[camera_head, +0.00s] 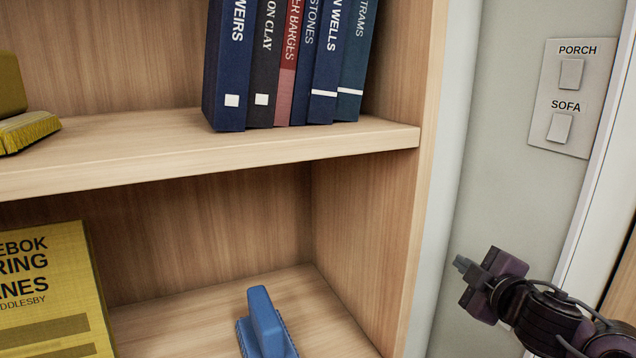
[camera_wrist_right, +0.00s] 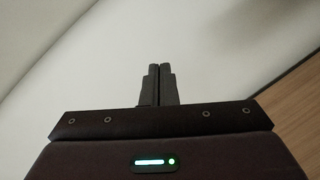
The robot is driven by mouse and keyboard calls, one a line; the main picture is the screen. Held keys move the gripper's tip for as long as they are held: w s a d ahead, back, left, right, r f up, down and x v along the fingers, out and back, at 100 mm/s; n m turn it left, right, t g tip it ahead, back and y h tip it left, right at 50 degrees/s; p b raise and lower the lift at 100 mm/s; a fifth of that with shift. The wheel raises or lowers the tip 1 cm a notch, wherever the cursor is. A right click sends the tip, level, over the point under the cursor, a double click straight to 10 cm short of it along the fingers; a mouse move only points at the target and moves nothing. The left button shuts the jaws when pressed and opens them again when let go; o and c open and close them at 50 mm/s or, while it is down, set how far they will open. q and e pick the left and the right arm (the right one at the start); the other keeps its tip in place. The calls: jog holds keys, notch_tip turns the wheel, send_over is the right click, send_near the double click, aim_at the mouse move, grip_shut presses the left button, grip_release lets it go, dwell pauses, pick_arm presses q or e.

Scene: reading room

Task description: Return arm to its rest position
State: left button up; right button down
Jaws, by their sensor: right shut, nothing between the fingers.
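My right gripper (camera_head: 462,264) is at the lower right of the head view, in front of the pale wall and to the right of the bookcase. Its fingers point left. In the right wrist view the two dark fingers (camera_wrist_right: 158,84) lie side by side, shut, with nothing between them. A pale surface fills most of that view behind them. My left gripper is not in view.
A wooden bookcase (camera_head: 365,240) fills the left and middle. Several upright books (camera_head: 268,70) stand on its upper shelf. A yellow book (camera_head: 48,290) and a blue object (camera_head: 265,325) are lower. A switch plate (camera_head: 572,98) labelled PORCH and SOFA is on the wall above my right gripper.

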jog(key=s+a+f+m+g+h, duration=0.1)
jog(key=s+a+f+m+g, duration=0.15)
jog(key=s+f, duration=0.4)
jog(key=s+a+f+m+g+h, duration=0.15)
jog(key=s+f+m, duration=0.25)
jog(key=f, duration=0.6)
jog(key=s+a+f+m+g+y, duration=0.15)
jog(key=s+f+g, duration=0.3)
jog(key=s, duration=0.45)
jog(key=s+a+f+m+g, duration=0.35)
jog(key=s+f, duration=0.25)
jog(key=s, duration=0.2)
notch_tip(320, 180, down, 28)
jog(key=s+g, duration=0.1)
jog(key=s, duration=0.1)
jog(key=s+d+f, duration=0.2)
jog(key=s+f, duration=0.7)
jog(key=s+d+f+g, duration=0.1)
jog(key=s+d+f, duration=0.1)
jog(key=s+f, duration=0.8)
jog(key=shift+s+f+n+g+h, duration=0.25)
jog(key=shift+s+n+g+h, duration=0.05)
jog(key=shift+n, duration=0.05)
